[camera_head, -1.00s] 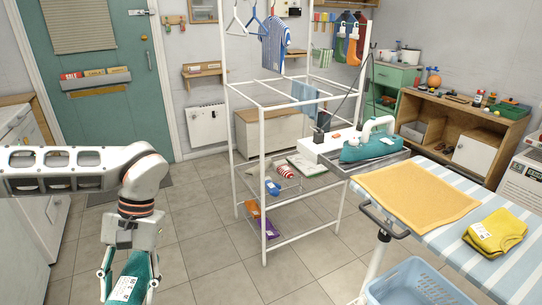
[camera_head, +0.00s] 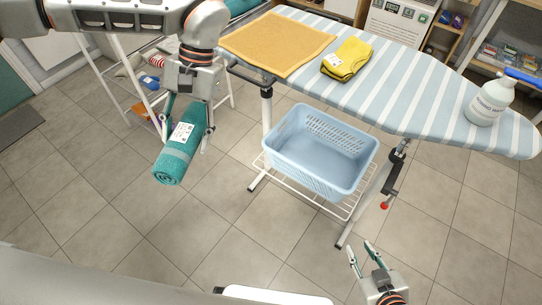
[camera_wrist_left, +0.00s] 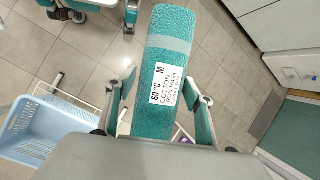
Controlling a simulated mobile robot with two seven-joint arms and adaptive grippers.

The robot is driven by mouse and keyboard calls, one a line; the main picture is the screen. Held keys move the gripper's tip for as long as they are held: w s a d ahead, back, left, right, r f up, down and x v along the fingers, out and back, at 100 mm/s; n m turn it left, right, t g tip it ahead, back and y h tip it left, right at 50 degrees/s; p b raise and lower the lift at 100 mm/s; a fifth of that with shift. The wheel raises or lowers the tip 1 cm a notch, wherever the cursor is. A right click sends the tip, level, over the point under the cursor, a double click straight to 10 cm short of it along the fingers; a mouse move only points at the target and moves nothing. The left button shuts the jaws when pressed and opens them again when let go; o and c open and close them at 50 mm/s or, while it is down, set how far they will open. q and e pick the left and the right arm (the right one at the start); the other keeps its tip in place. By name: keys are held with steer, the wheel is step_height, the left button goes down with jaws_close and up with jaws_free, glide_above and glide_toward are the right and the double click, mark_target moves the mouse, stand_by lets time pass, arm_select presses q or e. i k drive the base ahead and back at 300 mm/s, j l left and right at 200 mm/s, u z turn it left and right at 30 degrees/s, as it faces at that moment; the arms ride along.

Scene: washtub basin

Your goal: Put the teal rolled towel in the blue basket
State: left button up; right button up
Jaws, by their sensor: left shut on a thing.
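The teal rolled towel (camera_head: 178,156) with a white label is held in my left gripper (camera_head: 187,125), which is shut on it. The towel hangs tilted in the air, to the left of the basket. It also fills the middle of the left wrist view (camera_wrist_left: 168,60), between the two fingers. The light blue basket (camera_head: 318,181) is empty and sits on a white wire shelf low under the ironing board. The basket shows at the left edge of the wrist view (camera_wrist_left: 30,150). My right gripper (camera_head: 361,256) is at the bottom right, its fingers apart and empty.
The striped ironing board (camera_head: 405,95) stands above and behind the basket, bearing an orange cloth (camera_head: 276,44), a folded yellow cloth (camera_head: 346,59) and a white bottle (camera_head: 491,100). Its legs flank the basket. A white rack (camera_head: 110,65) stands at the left. Tiled floor lies open in front.

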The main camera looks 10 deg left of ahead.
mark_target(333, 174)
steer(key=k+l+z, duration=0.1)
steer(key=l, duration=0.2)
steer(key=k+l+z, duration=0.15)
steer(key=l, duration=0.2)
steer(key=k+l, duration=0.15)
steer(key=l, duration=0.15)
steer(key=k+l, duration=0.2)
steer(key=l, duration=0.1)
